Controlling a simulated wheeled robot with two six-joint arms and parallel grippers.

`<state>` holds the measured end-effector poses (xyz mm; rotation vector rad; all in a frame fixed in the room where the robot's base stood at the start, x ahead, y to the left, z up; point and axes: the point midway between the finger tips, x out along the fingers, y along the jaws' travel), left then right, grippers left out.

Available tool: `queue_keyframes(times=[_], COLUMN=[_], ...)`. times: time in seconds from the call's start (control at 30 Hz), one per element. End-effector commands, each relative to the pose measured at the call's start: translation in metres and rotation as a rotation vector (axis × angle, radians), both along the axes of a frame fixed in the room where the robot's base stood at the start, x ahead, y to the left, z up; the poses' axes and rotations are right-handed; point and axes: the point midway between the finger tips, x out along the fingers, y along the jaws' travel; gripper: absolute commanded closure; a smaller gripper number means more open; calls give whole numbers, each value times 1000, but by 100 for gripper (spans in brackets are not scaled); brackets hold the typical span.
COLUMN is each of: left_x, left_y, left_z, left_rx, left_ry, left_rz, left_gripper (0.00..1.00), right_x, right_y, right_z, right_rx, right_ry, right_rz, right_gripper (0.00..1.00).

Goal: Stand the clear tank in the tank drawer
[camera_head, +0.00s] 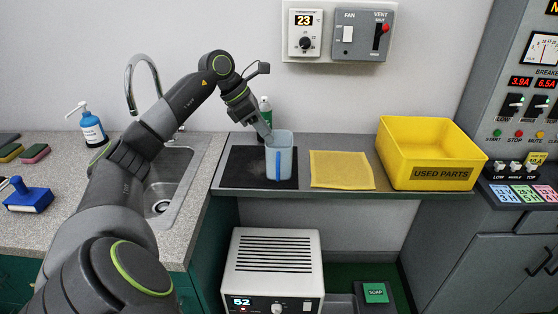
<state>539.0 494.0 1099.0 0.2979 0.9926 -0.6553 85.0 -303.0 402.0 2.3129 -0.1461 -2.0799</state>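A clear, bluish tank (284,160) with a blue upright strip on its front stands upright on a black mat (240,172) on the grey shelf. My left gripper (267,136) reaches down from the upper left to the tank's left rim. Its fingertips overlap the rim in the picture; whether they are closed on the wall is too small to tell. My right gripper is out of view. No open tank drawer can be made out.
A yellow mesh cloth (341,170) and a yellow USED PARTS bin (425,155) are on the shelf to the right. A white machine (272,262) showing 52 stands below. A sink (170,178) and blue soap bottle (93,130) are left.

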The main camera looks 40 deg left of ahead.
Motion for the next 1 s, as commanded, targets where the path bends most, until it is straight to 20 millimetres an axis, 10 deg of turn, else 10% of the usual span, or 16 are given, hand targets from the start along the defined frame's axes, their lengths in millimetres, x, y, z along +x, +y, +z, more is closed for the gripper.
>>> queue_keyframes(times=[0.27, 1.0], left_x=[-21, 16], left_y=[34, 7], left_z=[22, -87], left_rx=[160, 162], left_ry=[78, 79], left_rz=[9, 9], left_gripper=[63, 63], right_x=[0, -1], right_y=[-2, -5], right_z=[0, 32], right_rx=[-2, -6], right_ry=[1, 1], right_rz=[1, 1], right_gripper=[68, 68])
